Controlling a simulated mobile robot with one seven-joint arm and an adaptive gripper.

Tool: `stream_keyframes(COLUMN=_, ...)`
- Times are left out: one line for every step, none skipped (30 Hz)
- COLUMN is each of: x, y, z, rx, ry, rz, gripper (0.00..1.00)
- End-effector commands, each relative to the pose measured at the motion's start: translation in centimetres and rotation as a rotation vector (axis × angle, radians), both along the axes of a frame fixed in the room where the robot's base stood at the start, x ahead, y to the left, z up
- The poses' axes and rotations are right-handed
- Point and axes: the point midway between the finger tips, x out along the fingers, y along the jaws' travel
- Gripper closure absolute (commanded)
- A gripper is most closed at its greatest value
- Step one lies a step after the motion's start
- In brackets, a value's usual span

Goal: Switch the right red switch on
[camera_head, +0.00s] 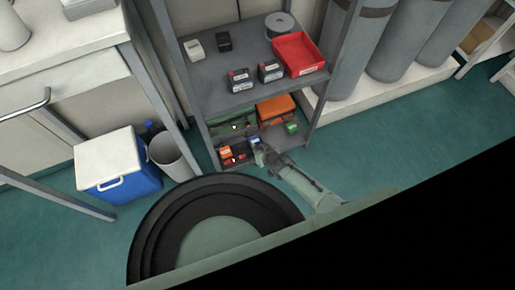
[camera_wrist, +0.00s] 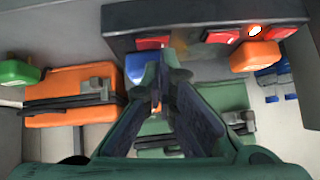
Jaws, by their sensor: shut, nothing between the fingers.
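A dark panel (camera_head: 239,161) with red switches sits on the bottom shelf. The wrist view shows the panel (camera_wrist: 120,17) at the top, turned around relative to the head view. One red switch (camera_wrist: 152,42) lies just beyond my fingertips there; another red switch (camera_wrist: 221,37) and a bright round spot (camera_wrist: 254,31) with more red beside it are to its right. My gripper (camera_wrist: 165,65) is shut and empty, its tips close to the nearer red switch; I cannot tell whether they touch. In the head view my gripper (camera_head: 258,147) hides the panel's right part.
Blue (camera_wrist: 137,62), orange (camera_wrist: 255,55) and green (camera_wrist: 17,72) blocks are near the panel. An orange case (camera_head: 275,109) and a green case (camera_head: 232,124) stand behind on the shelf. The upper shelf (camera_head: 220,97) overhangs the space. A bin (camera_head: 172,157) and cooler (camera_head: 117,165) stand left.

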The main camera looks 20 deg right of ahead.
Motion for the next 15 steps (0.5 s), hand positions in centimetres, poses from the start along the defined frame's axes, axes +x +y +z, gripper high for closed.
stream_keyframes(x=0.0, y=0.0, z=0.0, rx=0.0, ry=0.0, rz=0.0, gripper=1.0)
stream_keyframes(x=0.0, y=0.0, z=0.0, rx=0.0, ry=0.0, rz=0.0, gripper=1.0)
stream_keyframes(x=0.0, y=0.0, z=0.0, rx=0.0, ry=0.0, rz=0.0, gripper=1.0)
stream_keyframes(x=0.0, y=0.0, z=-0.1, rx=0.0, ry=0.0, rz=0.0, gripper=1.0)
stream_keyframes(x=0.0, y=0.0, z=-0.2, rx=0.001, ry=0.0, rz=-0.001, gripper=1.0)
stream_keyframes(x=0.0, y=0.1, z=-0.4, rx=0.001, ry=-0.001, rz=-0.001, gripper=1.0)
stream_keyframes(x=0.0, y=0.2, z=-0.7, rx=0.001, ry=-0.001, rz=-0.002, gripper=1.0)
stream_keyframes(x=0.0, y=0.3, z=-0.9, rx=0.001, ry=-0.002, rz=-0.002, gripper=1.0)
stream_keyframes(x=0.0, y=0.4, z=-1.2, rx=0.001, ry=-0.002, rz=-0.002, gripper=1.0)
stream_keyframes(x=0.0, y=0.4, z=-1.1, rx=-0.001, ry=-0.002, rz=-0.002, gripper=1.0)
stream_keyframes(x=0.0, y=0.4, z=-0.8, rx=-0.001, ry=-0.001, rz=-0.002, gripper=1.0)
stream_keyframes(x=0.0, y=0.4, z=-0.8, rx=-0.002, ry=0.0, rz=-0.001, gripper=1.0)
stream_keyframes(x=0.0, y=0.4, z=-0.8, rx=-0.002, ry=0.0, rz=-0.001, gripper=1.0)
stream_keyframes(x=0.0, y=0.4, z=-0.8, rx=-0.002, ry=0.001, rz=-0.001, gripper=1.0)
stream_keyframes(x=0.0, y=0.4, z=-0.8, rx=-0.001, ry=0.001, rz=-0.001, gripper=1.0)
